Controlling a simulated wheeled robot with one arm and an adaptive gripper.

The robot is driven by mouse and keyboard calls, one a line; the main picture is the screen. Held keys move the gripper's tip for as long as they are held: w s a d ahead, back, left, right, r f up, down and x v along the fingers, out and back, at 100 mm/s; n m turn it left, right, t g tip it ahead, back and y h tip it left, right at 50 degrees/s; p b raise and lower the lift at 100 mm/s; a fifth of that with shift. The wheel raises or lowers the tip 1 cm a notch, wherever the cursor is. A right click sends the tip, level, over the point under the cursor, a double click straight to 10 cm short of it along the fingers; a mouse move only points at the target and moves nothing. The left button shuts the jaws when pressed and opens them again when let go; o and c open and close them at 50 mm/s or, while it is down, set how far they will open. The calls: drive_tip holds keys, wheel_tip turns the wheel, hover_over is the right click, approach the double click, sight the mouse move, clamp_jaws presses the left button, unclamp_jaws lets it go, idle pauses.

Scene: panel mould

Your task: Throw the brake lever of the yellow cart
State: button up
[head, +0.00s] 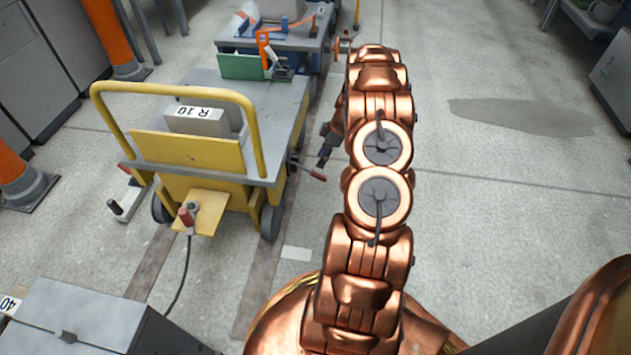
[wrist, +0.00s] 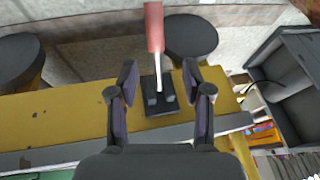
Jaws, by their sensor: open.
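The yellow cart (head: 205,150) has a yellow push bar, a grey top and dark wheels. On its right side a lever with a red grip (head: 317,175) sticks out low. In the wrist view the red grip (wrist: 154,27) points to the top of the picture, on a thin metal shaft rising from a black base (wrist: 158,97) on the yellow frame. My gripper (wrist: 159,78) is open, with one finger on each side of the lever's lower shaft; I cannot tell any contact. In the head view my gripper (head: 327,148) is partly hidden beside the cart, near the lever.
A blue cart (head: 275,42) stands beyond. A red-topped fitting (head: 188,214) with a cable is at the near end. Floor to the right is clear, with a dark patch (head: 520,116).

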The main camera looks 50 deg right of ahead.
sight(315, 174)
drive_tip(key=b+x, duration=0.1)
drive_tip(key=x, duration=0.4)
drive_tip(key=d+b+x, duration=0.1)
drive_tip(key=x, duration=0.2)
drive_tip(key=shift+s+a+f+b, duration=0.15)
drive_tip(key=shift+f+b, duration=0.2)
drive_tip(key=shift+f, duration=0.2)
drive_tip(key=shift+c, duration=0.5)
clamp_jaws()
